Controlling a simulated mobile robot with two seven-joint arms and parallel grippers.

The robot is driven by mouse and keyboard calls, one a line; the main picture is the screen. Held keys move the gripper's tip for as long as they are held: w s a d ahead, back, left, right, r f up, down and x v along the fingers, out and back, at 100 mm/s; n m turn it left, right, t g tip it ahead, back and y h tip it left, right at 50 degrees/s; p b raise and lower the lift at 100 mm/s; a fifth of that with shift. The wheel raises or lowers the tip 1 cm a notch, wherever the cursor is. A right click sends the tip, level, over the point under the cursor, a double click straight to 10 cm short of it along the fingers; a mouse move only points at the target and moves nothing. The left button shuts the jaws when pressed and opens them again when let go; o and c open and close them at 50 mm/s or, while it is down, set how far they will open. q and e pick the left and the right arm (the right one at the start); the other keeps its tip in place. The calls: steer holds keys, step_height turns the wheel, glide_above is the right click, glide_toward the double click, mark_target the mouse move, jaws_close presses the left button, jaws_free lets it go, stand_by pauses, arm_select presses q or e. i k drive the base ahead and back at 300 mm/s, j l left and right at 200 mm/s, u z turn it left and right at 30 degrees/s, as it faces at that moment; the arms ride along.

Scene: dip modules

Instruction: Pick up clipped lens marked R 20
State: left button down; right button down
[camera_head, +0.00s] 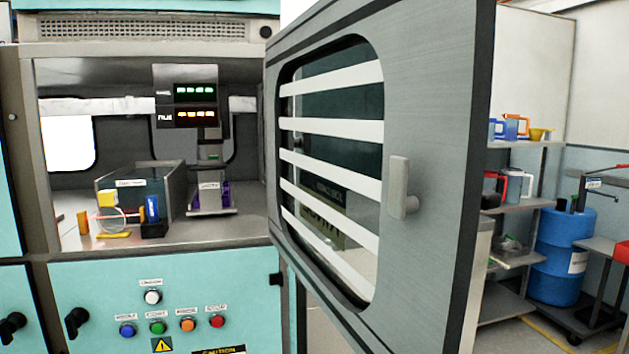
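A clear round lens (110,221) with a thin rim stands inside the open machine chamber, at its lower left. Any R 20 marking is too small to read, so I cannot tell whether this is the named lens. Neither of my grippers is in view.
A grey bin (142,191) and a device with a two-line display (195,105) stand behind the lens. The chamber's slatted door (440,150) is swung open and fills the middle. Coloured buttons (157,327) sit below. A blue drum (562,255) and shelves are at right.

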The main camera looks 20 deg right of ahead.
mark_target(110, 219)
steer(key=l+u, duration=0.1)
steer(key=l, duration=0.3)
steer(key=k+l+u, duration=0.15)
steer(key=l, duration=0.2)
steer(key=l+u, duration=0.1)
steer(key=l, duration=0.3)
steer(key=k+l+u, duration=0.1)
steer(key=l, duration=0.25)
steer(key=j, duration=0.4)
steer(key=i+j+z, duration=0.15)
steer(key=j, duration=0.25)
steer(key=i+j, duration=0.25)
steer(key=i+j+z, duration=0.1)
steer(key=j, duration=0.4)
steer(key=i+j+z, duration=0.15)
steer(key=i+j, duration=0.5)
